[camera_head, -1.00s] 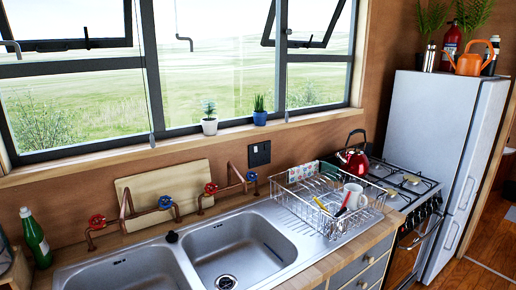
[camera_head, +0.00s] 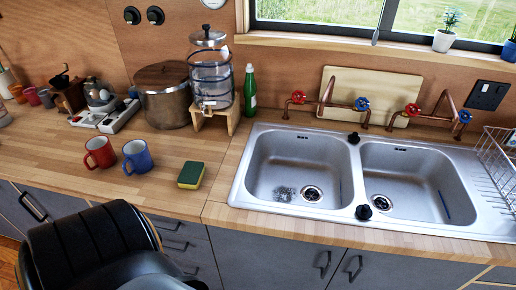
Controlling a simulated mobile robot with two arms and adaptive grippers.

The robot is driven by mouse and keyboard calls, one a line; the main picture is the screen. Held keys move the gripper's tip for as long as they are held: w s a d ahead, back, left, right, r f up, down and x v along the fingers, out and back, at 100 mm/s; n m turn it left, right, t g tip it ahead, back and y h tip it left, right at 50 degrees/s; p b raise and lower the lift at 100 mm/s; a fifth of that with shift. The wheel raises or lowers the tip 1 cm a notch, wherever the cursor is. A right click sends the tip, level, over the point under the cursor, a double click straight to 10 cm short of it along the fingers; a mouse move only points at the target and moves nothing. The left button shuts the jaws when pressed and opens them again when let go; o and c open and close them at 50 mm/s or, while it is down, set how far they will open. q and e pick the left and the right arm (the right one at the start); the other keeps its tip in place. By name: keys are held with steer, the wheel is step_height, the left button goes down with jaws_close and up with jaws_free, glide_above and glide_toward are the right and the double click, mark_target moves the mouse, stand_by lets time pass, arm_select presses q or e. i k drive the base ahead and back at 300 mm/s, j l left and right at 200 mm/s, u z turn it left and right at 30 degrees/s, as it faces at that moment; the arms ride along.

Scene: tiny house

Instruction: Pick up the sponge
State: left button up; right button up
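The sponge (camera_head: 191,175) lies flat on the wooden countertop (camera_head: 140,205), left of the double sink. It is yellow with a dark green top. A blue mug (camera_head: 138,158) and a red mug (camera_head: 100,154) stand to its left. Nothing lies on the sponge and it is fully visible. Neither of my grippers shows in the head view.
Behind stand a green bottle (camera_head: 250,87), a glass dispenser (camera_head: 211,80) and a large pot (camera_head: 163,95). A black rounded shape (camera_head: 85,245) covers the lower left cabinets.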

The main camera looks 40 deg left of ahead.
mark_target(190, 176)
steer(key=u, duration=2)
